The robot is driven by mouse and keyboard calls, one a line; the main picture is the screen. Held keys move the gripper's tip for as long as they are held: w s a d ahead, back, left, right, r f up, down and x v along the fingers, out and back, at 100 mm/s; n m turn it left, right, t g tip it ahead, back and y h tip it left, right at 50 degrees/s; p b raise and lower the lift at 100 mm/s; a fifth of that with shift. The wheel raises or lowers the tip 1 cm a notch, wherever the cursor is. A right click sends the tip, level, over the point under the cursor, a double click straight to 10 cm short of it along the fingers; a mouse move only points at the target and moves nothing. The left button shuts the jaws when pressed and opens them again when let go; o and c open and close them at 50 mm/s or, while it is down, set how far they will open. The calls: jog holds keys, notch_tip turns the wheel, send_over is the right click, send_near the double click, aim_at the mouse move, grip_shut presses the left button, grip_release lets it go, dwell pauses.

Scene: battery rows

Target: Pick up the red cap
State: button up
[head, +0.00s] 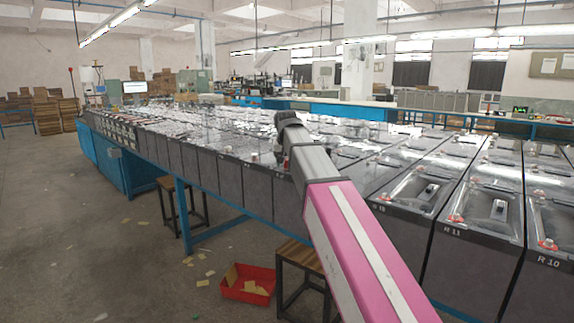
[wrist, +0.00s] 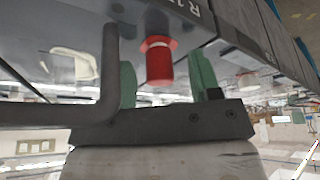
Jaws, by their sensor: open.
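The red cap (wrist: 159,62) shows in the wrist view, sticking out from the top of a dark battery cell, with a pale ring around it. My gripper (wrist: 165,75) is open, with one green-padded finger on each side of the cap. A gap shows between the cap and each pad; the gap on the right looks wider. I see no contact. In the head view my pink and grey arm reaches over the near battery row, and I cannot make out the gripper or this cap clearly there.
Long rows of dark batteries (head: 405,225) with clear covers and other red caps fill a blue-framed bench (head: 205,237). A red bin (head: 247,283) and stools (head: 302,258) stand below its front edge. The floor at the left is mostly open.

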jog(key=shift+w+f, duration=0.1)
jog(key=shift+f, duration=0.1)
jog(key=c, duration=0.9)
jog(key=shift+c, duration=0.5)
jog(key=shift+r, duration=0.5)
jog(key=r, duration=0.3)
jog(key=shift+a+r, duration=0.35)
jog(key=s+a+r, duration=0.4)
jog(key=a+r, duration=0.2)
jog(key=a, duration=0.4)
jog(key=shift+s+r, duration=0.15)
jog(key=shift+s, duration=0.2)
